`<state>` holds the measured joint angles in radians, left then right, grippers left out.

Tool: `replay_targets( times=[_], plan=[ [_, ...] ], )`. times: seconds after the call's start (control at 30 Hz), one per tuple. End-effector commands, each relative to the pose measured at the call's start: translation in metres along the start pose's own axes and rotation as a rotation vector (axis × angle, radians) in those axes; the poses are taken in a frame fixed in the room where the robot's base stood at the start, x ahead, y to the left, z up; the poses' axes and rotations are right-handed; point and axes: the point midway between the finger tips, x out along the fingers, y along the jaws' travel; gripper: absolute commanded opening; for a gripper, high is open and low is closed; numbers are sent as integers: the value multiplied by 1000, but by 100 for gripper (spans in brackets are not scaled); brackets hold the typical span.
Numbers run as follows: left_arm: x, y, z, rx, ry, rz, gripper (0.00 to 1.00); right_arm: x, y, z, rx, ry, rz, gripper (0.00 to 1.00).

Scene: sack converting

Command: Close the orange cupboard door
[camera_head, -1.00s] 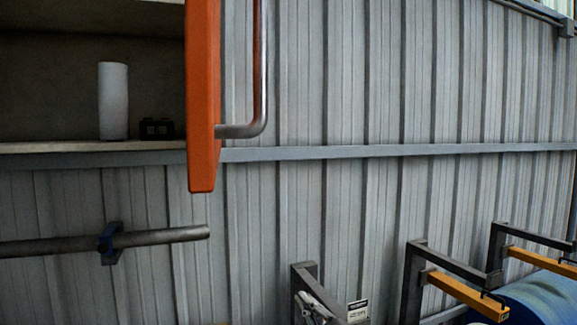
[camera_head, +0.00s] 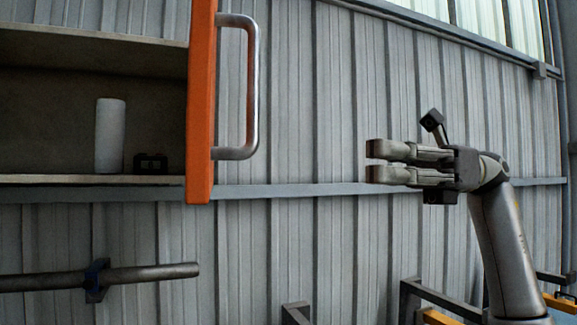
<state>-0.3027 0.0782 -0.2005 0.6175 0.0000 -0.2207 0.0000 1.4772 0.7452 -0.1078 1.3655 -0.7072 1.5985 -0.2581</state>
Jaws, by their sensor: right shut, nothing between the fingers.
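The orange cupboard door (camera_head: 201,110) stands open, seen nearly edge-on at the right side of the cupboard. Its metal bar handle (camera_head: 252,90) sticks out to the right. The cupboard (camera_head: 60,115) is open at the left and its inside shows. My right gripper (camera_head: 372,162) is shut and empty, with its fingers pointing left. In the picture it is to the right of the handle and lower than most of it, apart from it. My left gripper is not in view.
A white cylinder (camera_head: 110,135) and a small black box (camera_head: 151,163) stand on the cupboard shelf (camera_head: 60,180). A grey pipe (camera_head: 150,273) runs along the corrugated wall (camera_head: 300,120) below. Metal brackets (camera_head: 430,295) stand at the lower right.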

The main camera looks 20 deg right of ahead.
Motion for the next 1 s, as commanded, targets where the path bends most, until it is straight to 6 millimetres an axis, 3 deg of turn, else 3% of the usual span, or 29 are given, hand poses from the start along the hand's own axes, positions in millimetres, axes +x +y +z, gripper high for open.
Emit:
replay_targets(
  times=[0.1,0.27,0.8,1.0],
  plan=[
    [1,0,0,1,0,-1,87,-3,13,0,-46,57,-15,0],
    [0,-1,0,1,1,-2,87,6,15,-1,-53,72,-16,0],
    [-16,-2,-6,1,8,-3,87,110,14,-6,-51,68,-13,0],
    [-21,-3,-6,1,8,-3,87,132,13,-8,-51,66,-16,0]
  ],
)
